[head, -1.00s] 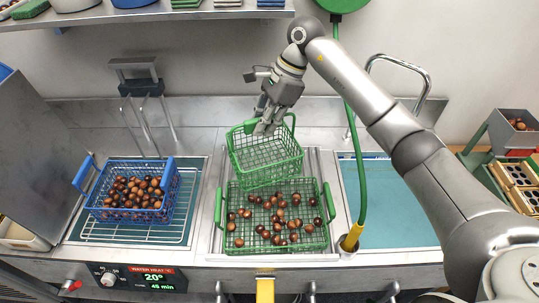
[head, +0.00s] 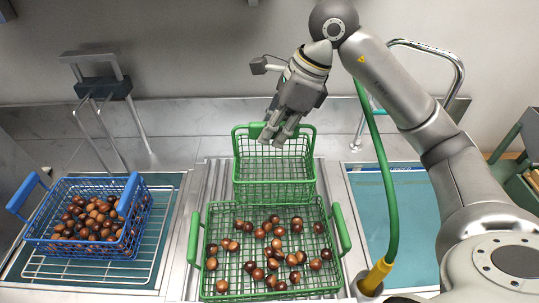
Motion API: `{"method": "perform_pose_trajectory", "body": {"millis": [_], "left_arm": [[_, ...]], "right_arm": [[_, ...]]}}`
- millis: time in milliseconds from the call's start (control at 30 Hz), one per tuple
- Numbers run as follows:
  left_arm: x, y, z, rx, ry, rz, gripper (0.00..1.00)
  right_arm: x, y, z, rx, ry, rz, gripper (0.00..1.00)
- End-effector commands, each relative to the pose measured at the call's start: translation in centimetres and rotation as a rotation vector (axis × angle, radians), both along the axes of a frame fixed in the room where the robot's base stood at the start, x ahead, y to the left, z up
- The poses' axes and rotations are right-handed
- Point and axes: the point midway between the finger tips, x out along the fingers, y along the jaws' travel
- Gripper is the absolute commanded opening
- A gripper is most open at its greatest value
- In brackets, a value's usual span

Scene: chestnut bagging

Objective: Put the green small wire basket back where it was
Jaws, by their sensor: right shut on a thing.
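The green small wire basket (head: 274,182) looks empty. It is upright behind the larger green wire basket (head: 204,278), which holds several loose chestnuts. My right gripper (head: 277,139) comes down from above and is shut on the small basket near its back rim; the fingertips partly hide the grip. Whether the small basket touches the surface below or the large basket's rim, I cannot tell. My left gripper is not in view.
A blue wire basket (head: 95,249) full of chestnuts stands on a wire rack (head: 150,262) at the left. A green hose (head: 379,165) with a yellow end (head: 374,277) hangs right of the large basket. A curved metal tap (head: 457,72) stands at the back right.

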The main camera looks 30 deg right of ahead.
Motion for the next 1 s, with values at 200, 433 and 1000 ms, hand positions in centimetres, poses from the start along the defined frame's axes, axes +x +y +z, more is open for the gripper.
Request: {"method": "perform_pose_trajectory", "body": {"millis": [200, 433, 1000], "left_arm": [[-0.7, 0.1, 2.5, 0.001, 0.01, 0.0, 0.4], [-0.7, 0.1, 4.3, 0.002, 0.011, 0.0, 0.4], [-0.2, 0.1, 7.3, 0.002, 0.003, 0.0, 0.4]], "right_arm": [[4.8, -2.4, -1.9, 0.003, 0.006, -0.004, 0.0], [8.6, -4.3, -5.8, 0.003, 0.006, -0.002, 0.0], [10.8, -5.4, -11.5, 0.002, 0.002, 0.002, 0.0]]}}
